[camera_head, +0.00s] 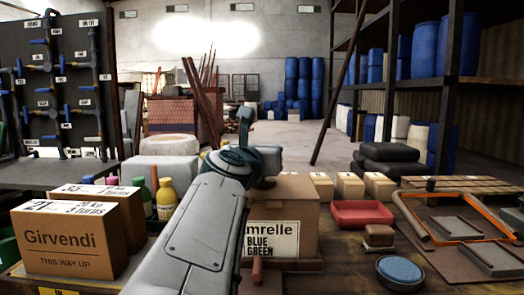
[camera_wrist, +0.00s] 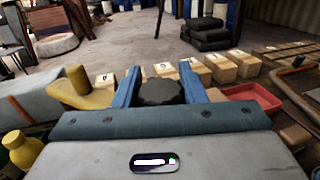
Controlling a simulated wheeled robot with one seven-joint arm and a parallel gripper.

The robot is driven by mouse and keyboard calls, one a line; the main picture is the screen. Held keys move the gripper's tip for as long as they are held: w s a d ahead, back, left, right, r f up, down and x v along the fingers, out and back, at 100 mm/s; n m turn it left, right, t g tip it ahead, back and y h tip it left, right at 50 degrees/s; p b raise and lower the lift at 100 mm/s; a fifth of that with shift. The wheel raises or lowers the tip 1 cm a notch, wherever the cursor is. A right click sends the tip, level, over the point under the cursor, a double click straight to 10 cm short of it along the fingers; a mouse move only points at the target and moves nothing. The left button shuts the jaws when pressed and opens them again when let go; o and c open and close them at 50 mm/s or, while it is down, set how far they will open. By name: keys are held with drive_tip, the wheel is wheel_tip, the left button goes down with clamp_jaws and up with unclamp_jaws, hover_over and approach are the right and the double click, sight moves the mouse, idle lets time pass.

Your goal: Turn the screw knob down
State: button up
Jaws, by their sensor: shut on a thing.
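A dark, lobed screw knob (camera_wrist: 160,93) sits between the two blue fingers of my gripper (camera_wrist: 159,79) in the wrist view. The fingers are shut on its left and right sides. In the head view, my arm reaches up to the middle, and my gripper (camera_head: 246,128) is at its far end. The knob cannot be made out surely there, since my arm and wrist cover that area. What the knob is mounted on is mostly hidden behind my wrist.
Cardboard boxes stand near, one marked Girvendi (camera_head: 68,243) and one marked BLUE GREEN (camera_head: 292,191). A yellow bottle (camera_head: 166,199) is left of my arm. A red tray (camera_head: 361,213) and a blue-topped round dish (camera_head: 399,270) lie right. Open floor is beyond.

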drive_tip(key=shift+d+r+m+g+h+p, duration=0.15)
drive_tip(key=shift+m+g+h+p, duration=0.75)
drive_tip(key=shift+m+h, duration=0.9)
drive_tip(key=shift+s+g+h, duration=0.1)
drive_tip(key=shift+g+h, duration=0.2)
drive_tip(key=shift+h, duration=0.3)
drive_tip(key=o, duration=1)
